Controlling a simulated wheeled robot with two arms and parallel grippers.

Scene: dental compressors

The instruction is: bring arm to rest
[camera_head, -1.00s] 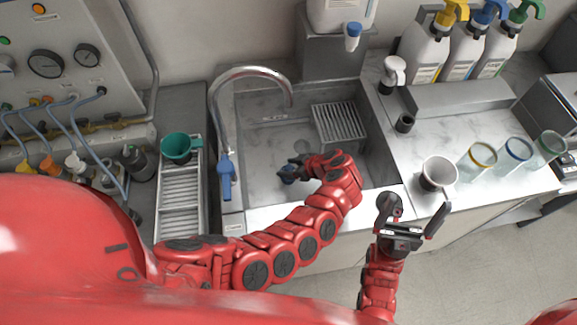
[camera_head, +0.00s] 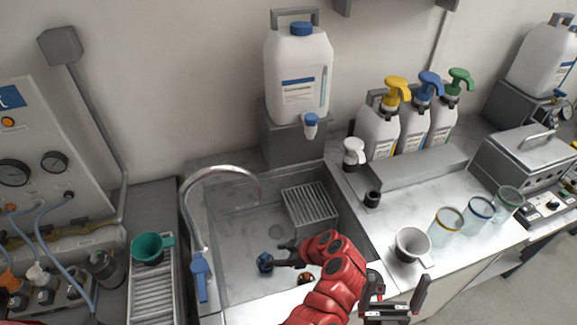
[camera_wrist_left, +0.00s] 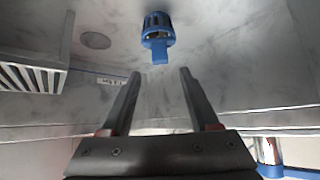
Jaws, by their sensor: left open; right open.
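My left gripper (camera_head: 284,254) reaches down into the grey sink (camera_head: 232,285), its arm curving in from below. In the left wrist view it is open (camera_wrist_left: 160,74), with nothing between its fingers. A small blue and dark fitting (camera_head: 264,263) lies on the sink floor close to the fingertips. The wrist view shows this fitting (camera_wrist_left: 157,36) just beyond the open fingers, apart from them. My right gripper (camera_head: 398,284) is open and empty, in front of the counter's front edge at the lower right.
A curved tap (camera_head: 222,178) with a blue handle stands at the sink's left. A grey rack (camera_head: 310,207) sits at the sink's back right. A white cup (camera_head: 411,244) and several glass beakers (camera_head: 446,226) stand on the right counter, with pump bottles (camera_head: 378,132) behind. A green cup (camera_head: 150,248) is at left.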

